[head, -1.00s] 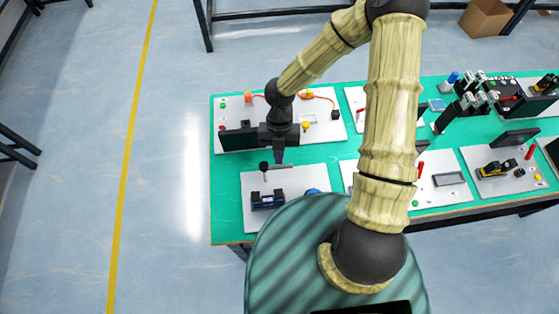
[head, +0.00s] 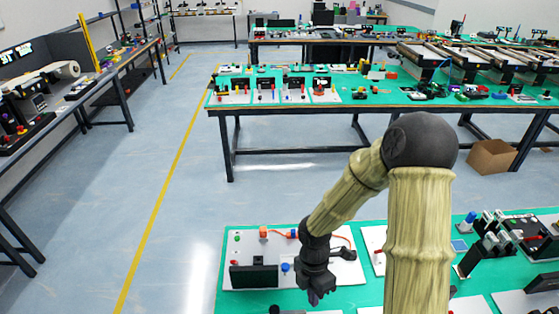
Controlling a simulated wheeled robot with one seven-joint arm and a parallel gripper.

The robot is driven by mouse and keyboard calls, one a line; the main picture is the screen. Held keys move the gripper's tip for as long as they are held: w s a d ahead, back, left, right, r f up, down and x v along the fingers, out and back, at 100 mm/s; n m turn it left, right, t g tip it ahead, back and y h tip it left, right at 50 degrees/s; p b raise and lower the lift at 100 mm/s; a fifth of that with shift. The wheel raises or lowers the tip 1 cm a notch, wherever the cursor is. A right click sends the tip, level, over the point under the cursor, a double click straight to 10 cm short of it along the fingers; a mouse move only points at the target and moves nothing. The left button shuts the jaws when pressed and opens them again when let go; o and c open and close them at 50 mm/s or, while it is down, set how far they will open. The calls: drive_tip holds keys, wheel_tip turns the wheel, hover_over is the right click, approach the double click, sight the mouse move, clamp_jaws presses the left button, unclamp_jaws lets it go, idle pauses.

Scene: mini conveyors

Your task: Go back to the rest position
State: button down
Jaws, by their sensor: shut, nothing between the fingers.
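My gripper (head: 316,297) is in the head view, low and just right of the middle, at the end of my bent arm. It points down over the near green table (head: 343,297), in front of a white board (head: 230,272) with a dark upright panel (head: 254,276). The fingers look close together with nothing in them. Their gap is small and partly hidden by the wrist. I cannot tell the exact height above the table.
More boards and black devices (head: 493,242) stand on the near table to the right of my arm. A second green table (head: 240,105) with panels stands beyond. A cardboard box (head: 491,157) lies on the floor at right. Floor (head: 180,200) at left is clear.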

drive_tip(key=d+r+m+t+b, duration=0.1)
drive_tip(key=r+m, duration=0.4)
drive_tip(key=m, duration=0.7)
drive_tip(key=s+d+r+m+t+b, duration=0.1)
drive_tip(key=d+r+m+t, duration=0.3)
drive_tip(key=m, duration=0.8)
drive_tip(key=shift+s+d+r+b, duration=0.3)
drive_tip(key=shift+d+r+b, duration=0.45)
drive_tip(key=shift+d+r, duration=0.1)
